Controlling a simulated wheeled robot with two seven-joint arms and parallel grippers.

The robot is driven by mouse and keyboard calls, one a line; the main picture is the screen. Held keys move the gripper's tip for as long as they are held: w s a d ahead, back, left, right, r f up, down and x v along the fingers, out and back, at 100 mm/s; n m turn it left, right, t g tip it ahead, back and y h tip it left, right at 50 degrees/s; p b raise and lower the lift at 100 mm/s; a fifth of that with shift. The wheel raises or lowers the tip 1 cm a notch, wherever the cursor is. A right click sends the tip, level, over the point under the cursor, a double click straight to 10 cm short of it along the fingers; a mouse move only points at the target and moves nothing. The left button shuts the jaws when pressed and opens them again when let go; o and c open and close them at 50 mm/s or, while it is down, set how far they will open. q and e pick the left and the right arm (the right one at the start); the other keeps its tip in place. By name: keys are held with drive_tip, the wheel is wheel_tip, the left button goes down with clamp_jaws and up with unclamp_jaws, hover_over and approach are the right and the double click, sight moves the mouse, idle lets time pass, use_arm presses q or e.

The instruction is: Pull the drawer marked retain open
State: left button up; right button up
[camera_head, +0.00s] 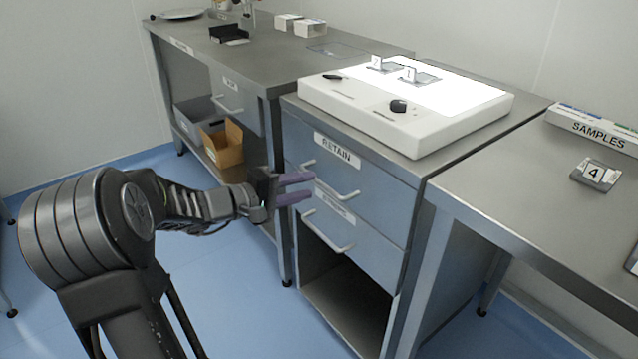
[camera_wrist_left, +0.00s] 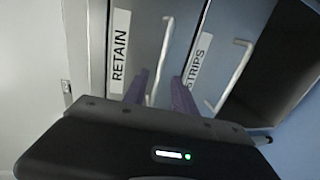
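The drawer marked RETAIN (camera_head: 375,186) is the upper drawer of the steel cabinet and looks shut. Its pale bar handle (camera_head: 340,192) sits below the label; the label (camera_wrist_left: 120,50) also shows in the left wrist view. My left gripper (camera_head: 312,185), with purple fingers, is at the left part of this handle. In the left wrist view the fingers (camera_wrist_left: 159,77) stand apart and the RETAIN handle (camera_wrist_left: 165,45) appears between them. I cannot tell whether they touch or reach around it. My right gripper is not in view.
A drawer marked STRIPS (camera_head: 372,250), with its own handle (camera_wrist_left: 230,75), lies directly below and looks shut. A light box (camera_head: 420,120) stands on the cabinet. Steel tables (camera_head: 275,65) flank it on both sides. The blue floor (camera_head: 235,290) before the cabinet is clear.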

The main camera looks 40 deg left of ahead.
sight(319, 180)
use_arm(q)
drive_tip(key=x, duration=0.5)
drive_tip(key=shift+c, duration=0.2)
drive_tip(key=shift+s, duration=0.1)
clamp_jaws()
idle(1.1)
